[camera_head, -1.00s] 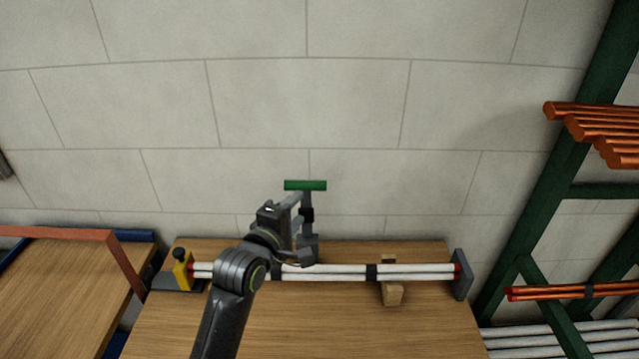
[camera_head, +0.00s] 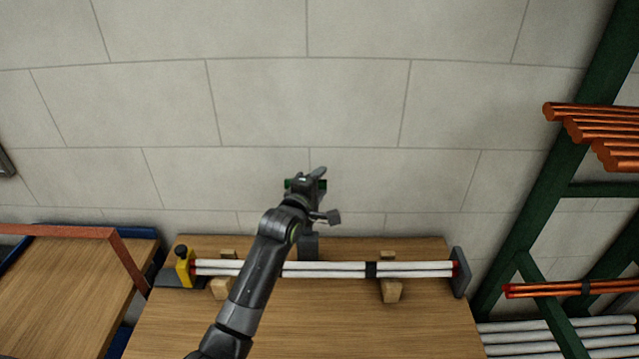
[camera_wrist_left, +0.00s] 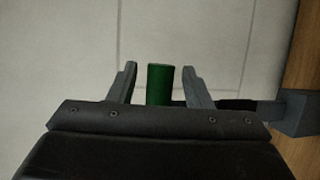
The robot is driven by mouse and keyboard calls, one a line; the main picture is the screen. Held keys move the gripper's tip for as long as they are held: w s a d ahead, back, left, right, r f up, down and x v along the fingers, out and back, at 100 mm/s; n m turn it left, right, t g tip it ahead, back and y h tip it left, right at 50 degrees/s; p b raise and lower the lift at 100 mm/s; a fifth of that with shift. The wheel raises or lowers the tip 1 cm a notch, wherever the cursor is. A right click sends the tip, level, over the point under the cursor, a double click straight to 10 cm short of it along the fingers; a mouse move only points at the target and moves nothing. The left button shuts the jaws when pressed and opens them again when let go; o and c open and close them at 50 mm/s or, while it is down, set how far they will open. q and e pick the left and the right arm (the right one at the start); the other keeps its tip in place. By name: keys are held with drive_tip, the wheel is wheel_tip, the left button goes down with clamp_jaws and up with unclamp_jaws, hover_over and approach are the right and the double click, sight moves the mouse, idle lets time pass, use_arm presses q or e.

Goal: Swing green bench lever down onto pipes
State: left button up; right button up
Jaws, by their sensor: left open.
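The green lever handle (camera_head: 289,184) stands raised above the back of the bench, mostly hidden behind my left gripper. In the left wrist view the green handle (camera_wrist_left: 160,84) lies between the two open fingers, with a gap on each side. My left gripper (camera_head: 315,176) is open at the handle. The lever's grey mount (camera_head: 308,246) sits at the bench's back edge. The white pipes (camera_head: 335,269) with red ends lie across the bench below, partly hidden by my left arm. My right gripper is out of view.
Wooden blocks (camera_head: 391,291) sit under the pipes on the bench (camera_head: 300,325). A yellow clamp (camera_head: 184,267) is at the left end and a grey end stop (camera_head: 461,272) at the right. A green rack with copper pipes (camera_head: 595,125) stands at the right.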

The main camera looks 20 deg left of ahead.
use_arm(q)
clamp_jaws()
idle(0.4)
drive_tip(key=shift+f, duration=0.1)
